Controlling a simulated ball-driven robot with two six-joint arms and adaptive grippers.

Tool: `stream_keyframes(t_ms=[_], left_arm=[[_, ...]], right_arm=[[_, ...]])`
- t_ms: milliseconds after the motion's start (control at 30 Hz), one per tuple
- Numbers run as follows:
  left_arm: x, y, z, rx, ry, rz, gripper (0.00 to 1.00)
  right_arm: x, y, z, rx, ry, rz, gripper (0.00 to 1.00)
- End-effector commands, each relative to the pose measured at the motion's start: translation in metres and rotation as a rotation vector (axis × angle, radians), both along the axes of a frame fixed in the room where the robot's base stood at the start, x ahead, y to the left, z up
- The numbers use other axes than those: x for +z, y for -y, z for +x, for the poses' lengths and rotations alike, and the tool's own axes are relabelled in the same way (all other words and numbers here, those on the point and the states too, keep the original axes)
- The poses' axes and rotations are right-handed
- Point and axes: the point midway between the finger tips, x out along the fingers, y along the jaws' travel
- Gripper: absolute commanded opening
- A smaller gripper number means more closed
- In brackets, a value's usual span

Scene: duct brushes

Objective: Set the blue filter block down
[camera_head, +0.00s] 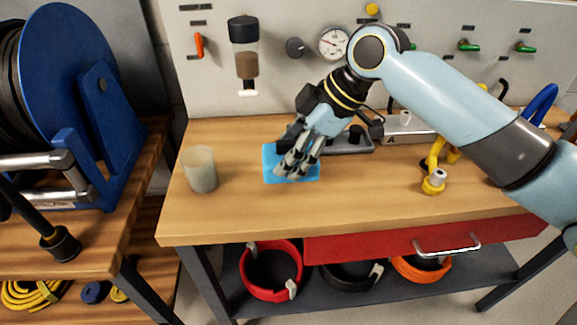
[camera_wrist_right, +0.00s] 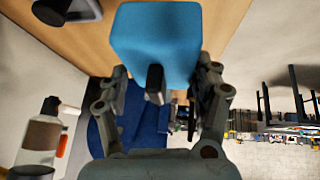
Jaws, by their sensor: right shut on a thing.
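The blue filter block (camera_head: 271,160) is a bright blue box above the left-centre part of the wooden bench. My right gripper (camera_head: 297,163) reaches down over it from the upper right and is shut on it, hiding its middle. In the right wrist view the block (camera_wrist_right: 156,42) sits between the fingers of the gripper (camera_wrist_right: 163,82), with the wood beyond it. I cannot tell whether its underside touches the bench. My left gripper is not in view.
A pale cup (camera_head: 201,170) stands left of the block. A grey metal bar (camera_head: 349,143) lies just behind it, and a yellow fitting (camera_head: 433,182) stands to the right. The bench front (camera_head: 350,205) is clear. A blue hose reel (camera_head: 75,80) stands at far left.

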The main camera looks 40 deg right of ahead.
Motion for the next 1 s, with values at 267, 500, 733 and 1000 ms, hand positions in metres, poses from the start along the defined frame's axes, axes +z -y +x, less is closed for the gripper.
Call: stream_keyframes(t_ms=[267, 500, 733, 1000], left_arm=[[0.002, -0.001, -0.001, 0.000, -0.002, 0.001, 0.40], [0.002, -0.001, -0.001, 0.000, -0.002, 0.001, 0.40], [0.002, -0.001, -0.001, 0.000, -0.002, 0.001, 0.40], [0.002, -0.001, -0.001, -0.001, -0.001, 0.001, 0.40]], right_arm=[[-0.028, -0.008, -0.005, -0.002, -0.003, 0.001, 0.34], [-0.045, -0.007, -0.003, 0.000, 0.001, -0.002, 0.34], [-0.045, -0.007, -0.004, 0.000, 0.001, -0.002, 0.71], [-0.045, -0.007, -0.004, 0.000, 0.001, -0.002, 0.89]])
